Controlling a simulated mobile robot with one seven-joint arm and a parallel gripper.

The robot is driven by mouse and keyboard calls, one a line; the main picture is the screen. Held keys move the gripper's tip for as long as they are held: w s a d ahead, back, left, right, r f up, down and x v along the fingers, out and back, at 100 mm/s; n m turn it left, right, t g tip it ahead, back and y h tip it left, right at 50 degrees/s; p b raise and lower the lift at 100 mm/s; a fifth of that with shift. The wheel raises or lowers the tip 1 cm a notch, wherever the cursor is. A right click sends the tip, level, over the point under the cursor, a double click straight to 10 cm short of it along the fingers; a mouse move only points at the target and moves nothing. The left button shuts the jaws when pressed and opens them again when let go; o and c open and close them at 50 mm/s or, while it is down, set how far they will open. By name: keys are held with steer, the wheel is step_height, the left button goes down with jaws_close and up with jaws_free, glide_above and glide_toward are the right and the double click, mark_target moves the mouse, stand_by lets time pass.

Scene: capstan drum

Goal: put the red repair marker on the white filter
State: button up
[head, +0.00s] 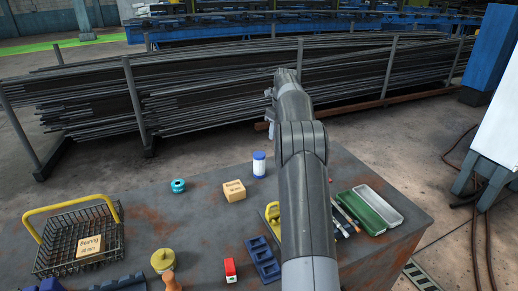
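A small red block with a white side (230,270), likely the red repair marker, sits on the rusty grey table near its front edge. My arm reaches up across the right half of the table. My gripper (270,108) is at its far end, high in the picture and away from both things. It is small and partly hidden, so whether it is open or shut cannot be told.
A bearing box (234,191) and a teal spool (178,186) stand left of the cylinder. A wire basket (60,262) holds another bearing box. A blue tray (263,260) lies right of the red block. A green case (370,212) and brushes lie at right. Steel bars lie behind.

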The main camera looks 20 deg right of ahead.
glide_above(258, 153)
steer(key=f, duration=0.4)
steer(key=shift+s+f, duration=0.35)
steer(key=shift+f, duration=1.9)
steer(key=shift+f, duration=0.15)
steer(key=o, duration=1)
steer(key=r, duration=0.4)
steer(key=s+r, duration=0.1)
steer(key=r, duration=0.7)
steer(key=shift+s+d+r, duration=0.2)
steer(key=shift+s+d, duration=0.15)
steer(key=shift+s, duration=0.05)
